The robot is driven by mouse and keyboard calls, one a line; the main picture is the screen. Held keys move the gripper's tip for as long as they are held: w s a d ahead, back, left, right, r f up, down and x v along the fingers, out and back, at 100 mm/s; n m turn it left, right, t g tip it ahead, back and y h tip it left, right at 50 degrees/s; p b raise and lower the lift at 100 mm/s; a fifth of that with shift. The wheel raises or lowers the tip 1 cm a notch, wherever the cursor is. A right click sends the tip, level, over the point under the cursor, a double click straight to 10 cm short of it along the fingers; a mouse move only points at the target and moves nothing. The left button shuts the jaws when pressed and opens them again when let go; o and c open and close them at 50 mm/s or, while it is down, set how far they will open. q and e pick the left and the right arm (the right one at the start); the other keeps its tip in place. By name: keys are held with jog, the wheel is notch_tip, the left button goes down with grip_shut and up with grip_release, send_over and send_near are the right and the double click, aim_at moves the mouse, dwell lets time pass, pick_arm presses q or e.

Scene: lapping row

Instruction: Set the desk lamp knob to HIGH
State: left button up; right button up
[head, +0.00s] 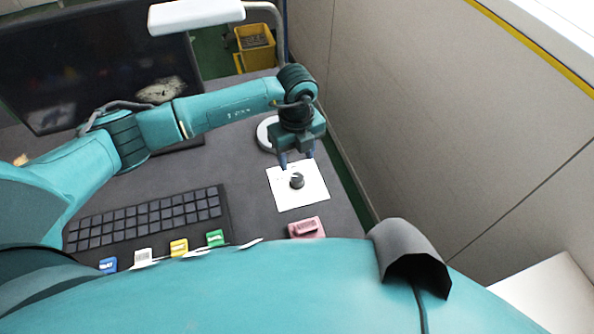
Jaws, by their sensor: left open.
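The desk lamp knob (297,181) is a small dark round knob in the middle of a white plate (311,197) on the grey desk. Faint marks on the plate are too small to read, so I cannot tell the knob's setting. The white desk lamp head (196,15) shows at the top, with its round base (265,134) partly hidden behind my gripper. My left gripper (297,160) points down just above and behind the knob, its fingers apart and empty. I cannot tell if a finger touches the knob. My right gripper is not in view.
A keyboard (148,216) lies left of the plate. A pink object (306,228) and several small coloured blocks, one green (215,238), line the front. A dark monitor (95,65) stands behind. A grey partition (430,110) rises on the right. A yellow bin (255,47) stands beyond the desk.

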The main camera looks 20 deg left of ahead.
aim_at(297, 176)
pick_arm(q)
notch_tip(297, 176, down, 8)
jog(key=shift+r, duration=0.2)
jog(key=shift+c, duration=0.3)
jog(key=c, duration=0.9)
